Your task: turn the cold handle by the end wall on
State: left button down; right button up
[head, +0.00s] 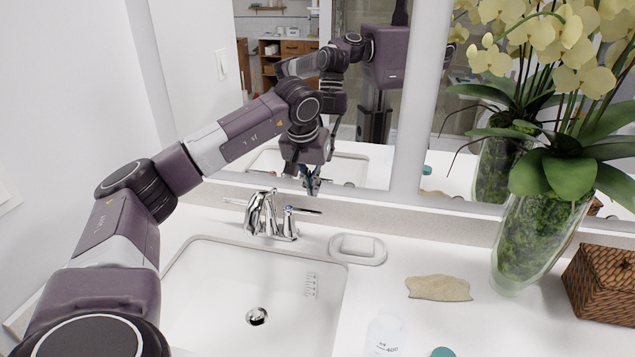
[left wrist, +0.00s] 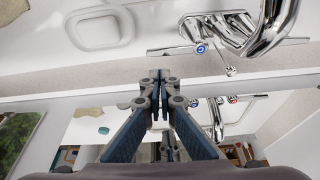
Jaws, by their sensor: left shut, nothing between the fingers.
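The chrome faucet (head: 262,212) stands behind the white sink near the end wall, with a lever on each side of its spout. The cold handle (head: 302,211) is its right lever, with a blue cap. In the left wrist view the cold handle (left wrist: 172,50) shows upper right, its lever pointing left. My left gripper (head: 313,188) is shut and empty, above and behind the cold handle's lever, close to the mirror. In the left wrist view the fingertips (left wrist: 158,76) are together, apart from the handle. My right gripper is not in view.
A white soap dish (head: 358,249) sits right of the faucet. The sink basin (head: 215,300) lies in front. The mirror (head: 375,90) rises close behind, reflecting my arm. A stone-like piece (head: 438,288), an orchid vase (head: 535,240) and a wicker box (head: 603,283) stand further right.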

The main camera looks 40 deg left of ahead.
aim_at(303, 212)
pick_arm(q)
jog(key=p+x, duration=0.1)
jog(key=x, duration=0.6)
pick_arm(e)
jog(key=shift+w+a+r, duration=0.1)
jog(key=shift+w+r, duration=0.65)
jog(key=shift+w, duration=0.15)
pick_arm(q)
jog(key=shift+d, duration=0.15)
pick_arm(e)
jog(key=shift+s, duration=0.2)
